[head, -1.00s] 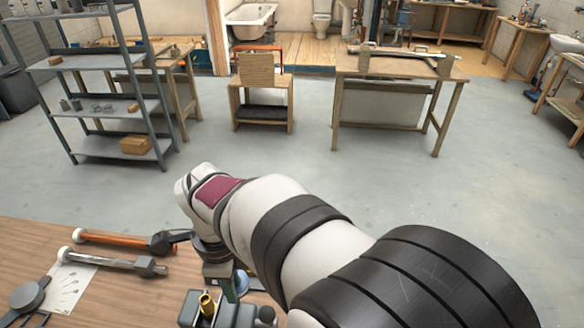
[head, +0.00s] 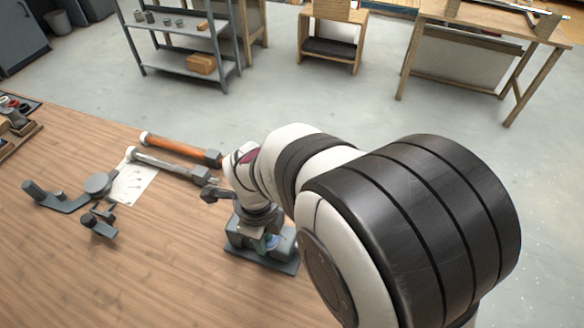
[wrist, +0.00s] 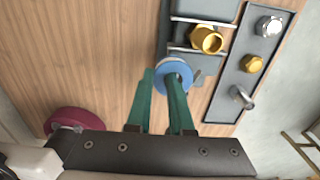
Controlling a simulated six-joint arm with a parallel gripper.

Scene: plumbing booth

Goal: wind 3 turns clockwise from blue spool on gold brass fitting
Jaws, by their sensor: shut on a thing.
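The gold brass fitting (wrist: 207,39) stands in a grey holder at the upper right of the wrist view. The blue spool (wrist: 173,77) is just below it in that view, at the tips of my green fingers. My gripper (wrist: 160,76) is shut on the spool, which shows a blue rim and a pale centre. In the head view a bit of the blue spool (head: 272,242) shows under my wrist, and my arm hides the brass fitting there. No tape can be made out between spool and fitting.
A grey plate (wrist: 236,88) beside the holder bears a silver nut (wrist: 269,26), a smaller gold fitting (wrist: 252,64) and a silver fitting (wrist: 243,98). A copper pipe (head: 180,149) and a steel pipe (head: 168,165) lie left of my arm. The wooden bench's front left is clear.

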